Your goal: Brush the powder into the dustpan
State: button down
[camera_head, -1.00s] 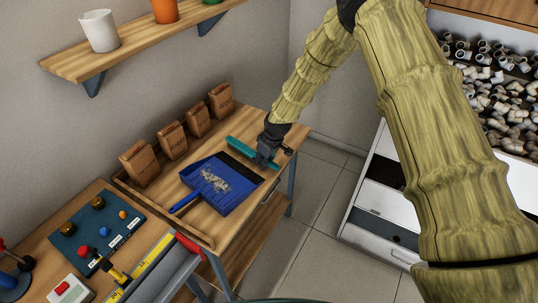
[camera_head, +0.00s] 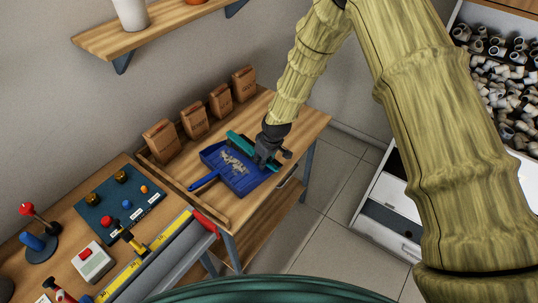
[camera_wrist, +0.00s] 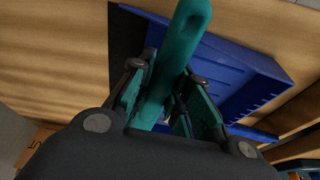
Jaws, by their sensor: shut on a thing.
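The blue dustpan (camera_head: 240,187) lies on the wooden workbench, its handle (camera_head: 204,181) pointing to the lower left. Pale grey-beige powder (camera_head: 234,163) lies in a patch inside the pan. My gripper (camera_head: 264,160) is shut on the teal brush (camera_head: 238,138) at the pan's upper-right side. The brush lies across or just above the pan's edge; I cannot tell if its bristles touch. In the wrist view, the teal handle (camera_wrist: 182,45) runs up between my fingers, with the blue pan (camera_wrist: 248,70) behind it. My gripper hides part of the brush and pan.
Several brown paper bags (camera_head: 194,119) stand along the wall behind the pan. A shelf (camera_head: 165,28) hangs above. The bench's right end (camera_head: 312,122) is clear.

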jog(key=shift+s+a, duration=1.05)
jog(key=w+d+r+p, duration=0.4)
jog(key=r, duration=0.5)
jog(key=shift+w+d, duration=0.15)
jog(key=shift+d, duration=0.05)
